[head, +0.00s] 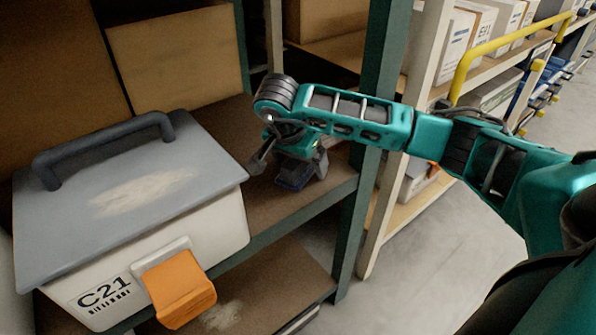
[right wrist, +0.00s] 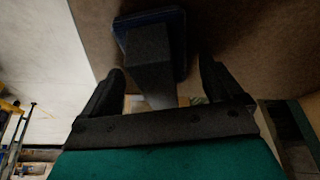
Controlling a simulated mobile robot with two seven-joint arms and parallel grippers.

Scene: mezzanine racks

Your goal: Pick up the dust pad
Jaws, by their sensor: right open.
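The dust pad (head: 294,178) is a small dark blue block on the brown shelf board, under my right gripper (head: 290,164) in the head view. In the right wrist view the dust pad (right wrist: 177,18) shows a blue-edged base and a dark grey block-like part that reaches toward the palm. The right gripper (right wrist: 161,68) is open there, with one finger on each side of that grey part. Gaps show between it and the fingers, so it is not gripped. My arm hides part of the pad in the head view. My left gripper is in neither view.
A grey-lidded box (head: 130,205) marked C21, with an orange latch (head: 178,290), stands on the shelf to the left. A green rack post (head: 378,110) rises just right of the gripper. Cardboard boxes (head: 178,60) stand behind. A yellow rail (head: 490,50) is at upper right.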

